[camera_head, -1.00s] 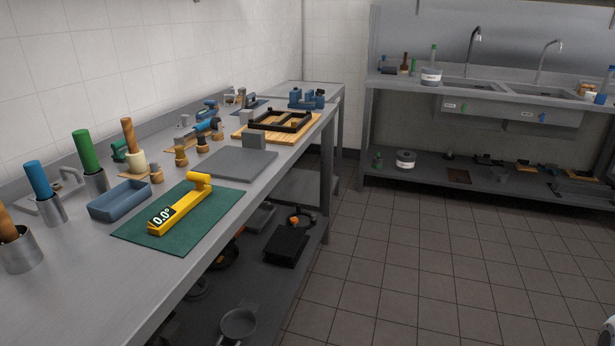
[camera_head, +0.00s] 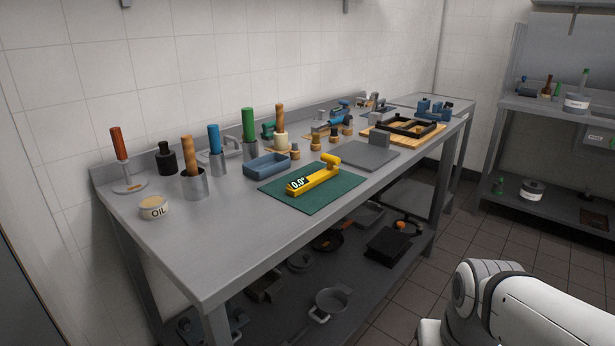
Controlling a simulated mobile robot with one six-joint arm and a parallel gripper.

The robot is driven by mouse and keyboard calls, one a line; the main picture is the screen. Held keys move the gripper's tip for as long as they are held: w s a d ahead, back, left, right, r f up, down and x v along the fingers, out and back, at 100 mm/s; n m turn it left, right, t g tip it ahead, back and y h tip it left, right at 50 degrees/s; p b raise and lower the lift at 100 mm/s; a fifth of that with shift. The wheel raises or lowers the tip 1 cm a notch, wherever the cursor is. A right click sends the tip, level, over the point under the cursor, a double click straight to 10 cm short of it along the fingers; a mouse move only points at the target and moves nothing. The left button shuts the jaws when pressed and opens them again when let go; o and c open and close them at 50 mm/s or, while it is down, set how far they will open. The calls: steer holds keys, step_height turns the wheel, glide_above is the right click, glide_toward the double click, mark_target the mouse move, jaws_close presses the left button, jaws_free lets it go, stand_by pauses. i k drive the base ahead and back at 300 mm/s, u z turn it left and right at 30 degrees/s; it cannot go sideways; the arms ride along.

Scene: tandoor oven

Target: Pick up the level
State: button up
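The level (camera_head: 314,178) is a yellow bar with a raised knob at its far right end and a dark display reading 0.0° at its near left end. It lies on a dark green mat (camera_head: 327,196) on the steel workbench (camera_head: 225,239). Part of my white arm shows at the lower right, apart from the bench. My gripper is outside the frame, so its state does not show.
A blue-grey tray (camera_head: 267,166) sits just left of the mat, and a flat grey plate (camera_head: 368,155) lies behind it. Handled tools in metal cups (camera_head: 195,183) and an oil tub (camera_head: 153,207) stand toward the left. Bare bench lies in front of the tub. Pans rest on the lower shelf.

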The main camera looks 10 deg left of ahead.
mark_target(295, 187)
steer(key=u, duration=0.1)
steer(key=i, duration=1)
steer(key=u, duration=0.1)
